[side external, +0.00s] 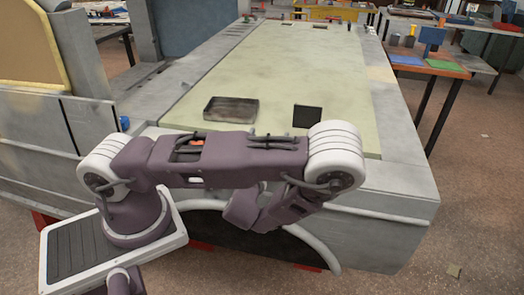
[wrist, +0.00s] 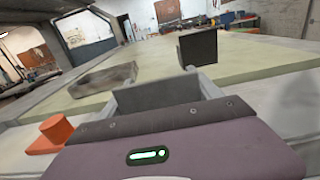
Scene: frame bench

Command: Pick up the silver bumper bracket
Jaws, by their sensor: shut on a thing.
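My gripper (wrist: 158,88) shows at the bottom middle of the wrist view, at the near edge of the table. A plain grey piece, which I take for the silver bumper bracket (wrist: 157,95), sits between its fingers. The gripper is shut on it. In the side external view my arm hides the jaws and the held piece. I cannot tell from there whether the piece touches anything.
A shallow dark metallic tray (side external: 231,99) lies on the pale green table mat (side external: 290,70); it also shows in the wrist view (wrist: 103,80). A dark square panel (side external: 307,116) stands to its right. The mat beyond them is mostly clear. Side benches hold other items.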

